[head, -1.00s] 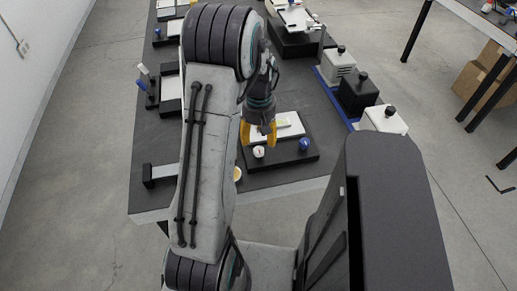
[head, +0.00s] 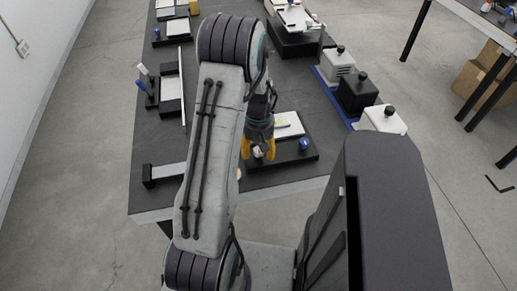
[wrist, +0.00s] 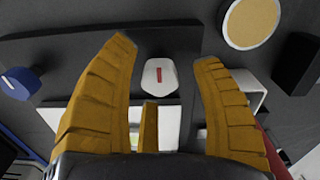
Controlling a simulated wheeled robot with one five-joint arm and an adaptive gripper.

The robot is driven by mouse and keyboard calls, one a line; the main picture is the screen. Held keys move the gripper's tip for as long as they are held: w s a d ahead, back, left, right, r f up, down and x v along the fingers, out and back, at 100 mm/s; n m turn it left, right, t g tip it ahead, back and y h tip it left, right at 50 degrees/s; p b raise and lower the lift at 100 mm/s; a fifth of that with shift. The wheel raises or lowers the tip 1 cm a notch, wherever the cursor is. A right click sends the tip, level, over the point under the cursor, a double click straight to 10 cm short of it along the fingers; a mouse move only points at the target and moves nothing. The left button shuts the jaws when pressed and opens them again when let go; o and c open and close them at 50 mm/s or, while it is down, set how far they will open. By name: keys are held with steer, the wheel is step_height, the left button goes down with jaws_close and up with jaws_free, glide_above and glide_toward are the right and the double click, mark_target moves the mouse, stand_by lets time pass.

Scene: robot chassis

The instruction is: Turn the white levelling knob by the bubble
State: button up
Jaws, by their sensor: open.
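The white knob (head: 257,152) stands on the near left part of a black base (head: 287,161). In the wrist view the white knob (wrist: 159,76) has a red mark on top and shows between my two yellow fingers. My gripper (head: 258,158) is open over the knob, one finger on either side, with gaps between fingers and knob in the wrist view (wrist: 166,52). A blue knob (head: 304,144) stands right of it on the same base; it is at the left in the wrist view (wrist: 18,83). I cannot clearly make out the bubble.
A white plate (head: 290,126) lies on the base behind the knobs. A yellow disc (wrist: 250,22) lies on the dark table near the base. Black and white blocks with knobs (head: 357,92) stand at the right.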

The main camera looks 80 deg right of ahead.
jaws_close()
stand_by(0.4)
steer(key=m+b, duration=0.2)
steer(key=m, duration=0.1)
steer(key=shift+f+m, duration=0.15)
steer(key=shift+m, duration=0.25)
steer(key=m+b, duration=0.2)
steer(key=m, duration=0.3)
steer(key=m+b, duration=0.1)
steer(key=m, duration=0.4)
steer(key=shift+m+b, duration=0.6)
steer(key=shift+m, duration=1.4)
